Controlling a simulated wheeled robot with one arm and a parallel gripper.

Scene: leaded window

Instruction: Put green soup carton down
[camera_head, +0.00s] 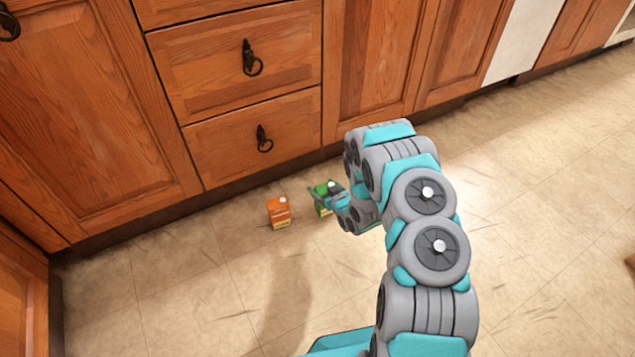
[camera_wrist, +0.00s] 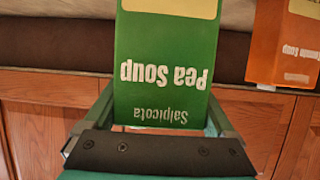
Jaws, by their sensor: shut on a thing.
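The green soup carton (camera_head: 322,208), labelled Pea Soup, is between the fingers of my gripper (camera_head: 325,192) in the head view. My gripper is shut on it. In the wrist view the green carton (camera_wrist: 165,55) fills the middle with its lettering upside down, one finger on each side. In the head view the carton is at or close to the floor; I cannot tell whether its base touches. My arm and gripper hide part of it.
An orange soup carton (camera_head: 279,212) stands upright on the tiled floor (camera_head: 190,290), just left of the green one. It also shows in the wrist view (camera_wrist: 285,45). Wooden cabinets with drawers (camera_head: 250,130) rise behind. The floor in front is clear.

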